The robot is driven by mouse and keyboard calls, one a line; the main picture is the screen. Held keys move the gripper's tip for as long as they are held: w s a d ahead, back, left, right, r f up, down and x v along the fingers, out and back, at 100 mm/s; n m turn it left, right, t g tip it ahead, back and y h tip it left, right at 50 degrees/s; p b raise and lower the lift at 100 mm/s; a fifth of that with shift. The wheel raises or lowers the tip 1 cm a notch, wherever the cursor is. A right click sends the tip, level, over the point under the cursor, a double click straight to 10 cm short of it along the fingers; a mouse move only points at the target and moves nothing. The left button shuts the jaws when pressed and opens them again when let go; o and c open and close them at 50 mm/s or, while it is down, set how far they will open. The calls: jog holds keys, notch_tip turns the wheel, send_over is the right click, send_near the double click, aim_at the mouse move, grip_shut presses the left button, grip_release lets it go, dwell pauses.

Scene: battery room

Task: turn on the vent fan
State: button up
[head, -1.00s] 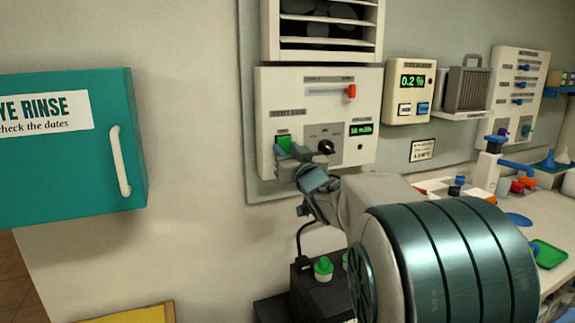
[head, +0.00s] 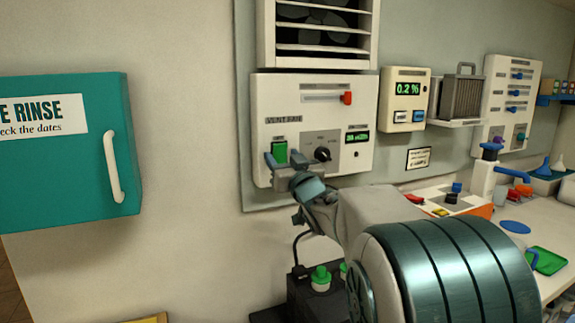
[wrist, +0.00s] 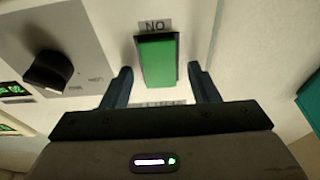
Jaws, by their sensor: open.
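The vent fan panel (head: 300,95) is a white box on the wall under the fan grille (head: 320,31). Its green button (head: 279,150) is at the lower left and shows in the wrist view (wrist: 157,60) by an ON label that appears upside down. My gripper (head: 284,163) is open and empty in front of the panel. In the wrist view its fingers (wrist: 161,88) are spread either side of the button's near end, with gaps to it. A black knob (head: 322,154) and a small lit green display (head: 358,137) are right of the button.
A 0.2 % meter (head: 405,98) hangs to the right. A teal eye rinse cabinet (head: 70,165) juts out at left. A dark unit with green caps (head: 320,278) stands below. The wall between cabinet and panel is clear.

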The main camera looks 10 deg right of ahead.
jog(key=b+v, duration=0.1)
jog(key=v, duration=1.2)
jog(key=shift+s+b, duration=0.3)
jog(key=shift+s, duration=0.1)
jog(key=shift+d+f, duration=0.15)
jog(key=s+f+m+g+h+p, duration=0.3)
jog(key=s+f+g+h+p, duration=0.1)
jog(key=s+f+g+p, duration=0.4)
jog(key=s+a+f+g+p, duration=0.1)
jog(key=s+f+g+p, duration=0.1)
jog(key=s+g, duration=0.3)
jog(key=s+a+f+g+p, duration=0.1)
jog(key=s+g+p, duration=0.3)
jog(key=s, duration=0.6)
jog(key=shift+s+a+f+n+g, duration=0.25)
jog(key=shift+a+f+n+g, duration=0.05)
jog(key=shift+a+f+g, duration=0.15)
